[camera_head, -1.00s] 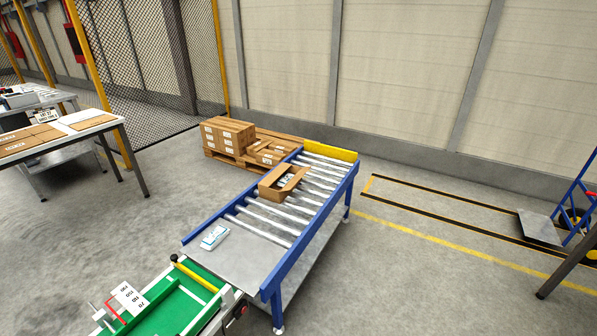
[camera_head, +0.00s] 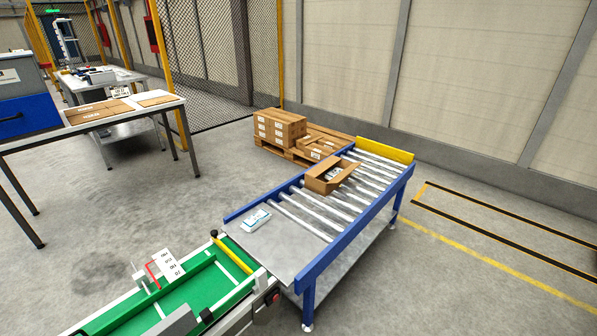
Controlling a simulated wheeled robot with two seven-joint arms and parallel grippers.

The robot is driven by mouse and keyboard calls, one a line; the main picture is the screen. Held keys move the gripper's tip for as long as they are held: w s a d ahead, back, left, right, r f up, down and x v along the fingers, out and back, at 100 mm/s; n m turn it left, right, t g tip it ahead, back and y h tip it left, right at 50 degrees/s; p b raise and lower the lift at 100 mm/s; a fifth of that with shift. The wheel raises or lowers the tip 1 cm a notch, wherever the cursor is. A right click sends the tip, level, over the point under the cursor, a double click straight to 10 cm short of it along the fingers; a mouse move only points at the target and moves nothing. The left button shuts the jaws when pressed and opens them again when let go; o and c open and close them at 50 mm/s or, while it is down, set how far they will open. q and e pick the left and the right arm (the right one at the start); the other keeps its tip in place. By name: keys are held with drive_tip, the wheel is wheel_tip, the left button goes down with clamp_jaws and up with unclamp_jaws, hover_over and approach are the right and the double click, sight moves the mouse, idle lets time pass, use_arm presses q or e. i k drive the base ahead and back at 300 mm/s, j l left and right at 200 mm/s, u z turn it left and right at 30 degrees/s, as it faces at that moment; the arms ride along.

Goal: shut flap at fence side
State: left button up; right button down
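An open cardboard box (camera_head: 322,182) sits on the rollers of the blue-framed roller table (camera_head: 357,225), about midway along. At least one flap stands up or out at its right side, and something pale shows inside. At this size I cannot tell which of its flaps are folded down. The mesh fence (camera_head: 205,60) stands behind and to the left of the table. Neither of my grippers is in view.
A white and teal packet (camera_head: 256,220) lies on the metal plate at the table's near end. A green conveyor (camera_head: 205,290) adjoins it at the front left. A pallet of cartons (camera_head: 280,128) stands behind. Floor right of the table is clear.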

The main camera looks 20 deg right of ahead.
sight(345, 174)
drive_tip(key=l+u, duration=0.25)
drive_tip(key=l, duration=0.2)
drive_tip(key=l+u, duration=0.2)
drive_tip(key=l, duration=0.25)
drive_tip(key=l+u, duration=0.25)
drive_tip(key=l, duration=0.2)
drive_tip(key=l+u, duration=0.25)
drive_tip(key=l, duration=0.15)
drive_tip(key=k+l+u, duration=0.25)
drive_tip(key=l, duration=0.15)
drive_tip(key=k+l+u, duration=0.2)
drive_tip(key=l, duration=0.2)
drive_tip(key=i+l, duration=0.05)
drive_tip(key=i, duration=0.1)
